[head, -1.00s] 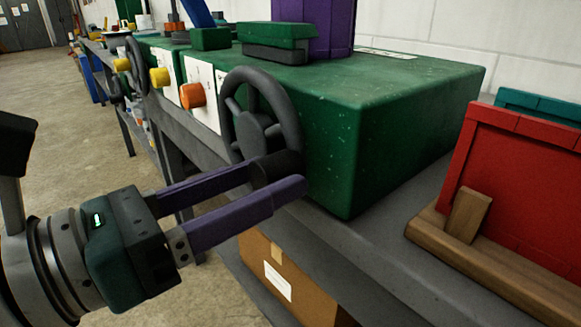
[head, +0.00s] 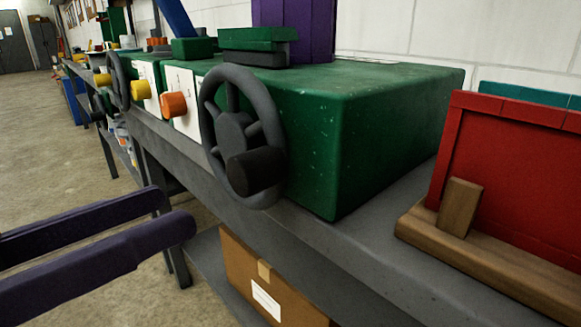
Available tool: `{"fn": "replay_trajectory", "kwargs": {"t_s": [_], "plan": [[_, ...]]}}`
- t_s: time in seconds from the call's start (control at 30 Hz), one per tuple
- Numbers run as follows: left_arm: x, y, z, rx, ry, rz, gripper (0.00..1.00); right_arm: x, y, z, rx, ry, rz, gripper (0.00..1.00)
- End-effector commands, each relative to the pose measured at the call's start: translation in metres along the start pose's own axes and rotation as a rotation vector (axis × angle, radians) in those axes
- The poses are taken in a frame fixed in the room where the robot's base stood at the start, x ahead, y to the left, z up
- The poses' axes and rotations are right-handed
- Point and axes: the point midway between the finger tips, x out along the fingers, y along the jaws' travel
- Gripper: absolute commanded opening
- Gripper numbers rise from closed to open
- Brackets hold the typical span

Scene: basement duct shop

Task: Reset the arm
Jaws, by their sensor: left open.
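My left gripper (head: 178,208) shows at the lower left as two long purple fingers. The fingers are apart with nothing between them. They are clear of the dark grey handwheel (head: 233,133) on the front of the green machine (head: 385,110). The handwheel has a black knob (head: 256,171) at its lower right, to the right of the fingertips. The rest of my left arm is outside the picture. My right gripper is not in view.
The machine stands on a grey bench (head: 300,228). An orange knob (head: 173,104) and yellow knobs sit left of the handwheel. A red panel (head: 510,165) in a wooden stand is at the right. A cardboard box (head: 250,280) is on the lower shelf. Open floor (head: 50,130) lies left.

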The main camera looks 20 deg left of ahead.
Motion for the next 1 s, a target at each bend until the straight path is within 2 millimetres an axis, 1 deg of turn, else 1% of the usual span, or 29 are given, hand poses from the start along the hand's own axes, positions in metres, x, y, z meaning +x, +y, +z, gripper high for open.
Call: {"fn": "replay_trajectory", "kwargs": {"t_s": [0.07,0.13,0.17,0.27,0.3,0.37,0.4,0.47,0.5,0.53,0.57,0.6,0.67,0.7,0.77,0.8,0.87,0.9,0.93,0.97,1.0], "plan": [[0.0,0.0,0.001,-0.003,-0.001,0.002,0.54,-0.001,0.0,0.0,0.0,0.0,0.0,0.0],[0.001,0.004,0.01,-0.041,-0.014,0.028,0.54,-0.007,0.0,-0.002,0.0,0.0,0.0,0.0],[0.002,0.007,0.017,-0.075,-0.025,0.05,0.54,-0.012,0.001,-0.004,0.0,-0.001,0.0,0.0],[0.003,0.029,0.055,-0.303,-0.095,0.189,0.54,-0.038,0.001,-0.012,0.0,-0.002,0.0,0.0],[0.002,0.041,0.073,-0.444,-0.136,0.266,0.54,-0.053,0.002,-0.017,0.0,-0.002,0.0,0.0],[-0.003,0.062,0.096,-0.697,-0.211,0.397,0.54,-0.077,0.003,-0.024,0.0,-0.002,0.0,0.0],[-0.009,0.074,0.106,-0.882,-0.262,0.491,0.54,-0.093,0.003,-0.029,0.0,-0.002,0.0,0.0],[-0.019,0.088,0.114,-1.164,-0.339,0.631,0.54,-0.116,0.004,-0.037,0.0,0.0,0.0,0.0],[-0.027,0.092,0.114,-1.348,-0.386,0.725,0.54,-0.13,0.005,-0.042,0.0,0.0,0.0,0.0],[-0.032,0.092,0.112,-1.483,-0.419,0.794,0.54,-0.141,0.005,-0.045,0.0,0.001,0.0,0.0],[-0.037,0.091,0.109,-1.612,-0.45,0.864,0.54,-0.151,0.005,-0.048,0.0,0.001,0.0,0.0],[-0.043,0.085,0.104,-1.772,-0.485,0.957,0.54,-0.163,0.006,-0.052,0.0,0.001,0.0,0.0],[-0.052,0.071,0.097,-1.985,-0.53,1.099,0.54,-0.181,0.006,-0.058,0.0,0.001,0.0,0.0],[-0.058,0.058,0.093,-2.108,-0.552,1.194,0.54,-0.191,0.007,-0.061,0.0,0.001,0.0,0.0],[-0.065,0.036,0.089,-2.27,-0.58,1.341,0.54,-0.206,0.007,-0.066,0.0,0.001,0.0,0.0],[-0.07,0.02,0.088,-2.358,-0.592,1.442,0.54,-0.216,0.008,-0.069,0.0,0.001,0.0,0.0],[-0.078,-0.006,0.09,-2.471,-0.605,1.602,0.54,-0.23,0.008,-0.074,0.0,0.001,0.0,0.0],[-0.083,-0.024,0.093,-2.53,-0.61,1.711,0.54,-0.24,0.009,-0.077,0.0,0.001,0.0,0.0],[-0.087,-0.038,0.097,2.484,0.591,-1.741,0.54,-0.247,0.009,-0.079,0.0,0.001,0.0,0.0],[-0.09,-0.047,0.103,2.431,0.578,-1.744,0.54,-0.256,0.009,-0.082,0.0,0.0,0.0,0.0],[-0.09,-0.046,0.117,2.446,0.587,-1.746,0.54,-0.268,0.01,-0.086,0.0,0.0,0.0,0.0]]}}
